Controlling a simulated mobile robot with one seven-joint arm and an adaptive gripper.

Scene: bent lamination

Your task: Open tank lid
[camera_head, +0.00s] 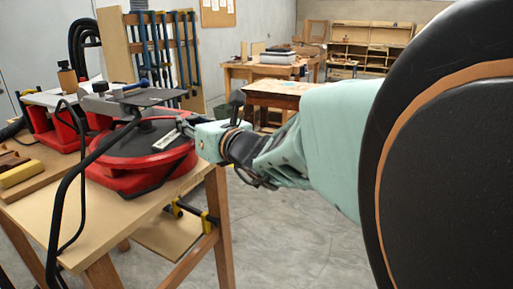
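A round red machine (125,176) with a dark circular top (130,140) stands on a wooden bench. A flat dark plate (150,97) sits above that top. I cannot tell whether this is the tank of the task, and no lid can be made out for certain. My gripper (176,133) reaches in from the right, at the right side of the dark top. A pale strip shows by its tip. Whether it touches the machine or holds anything is too small to tell, and its fingers cannot be made out clearly.
A second red machine (55,125) stands behind at the left. A black hose or cable (67,195) crosses in front of the bench (105,229). Blue clamps (168,50) hang on a rack behind. Wooden tables (272,96) stand farther back. The floor (290,235) right of the bench is clear.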

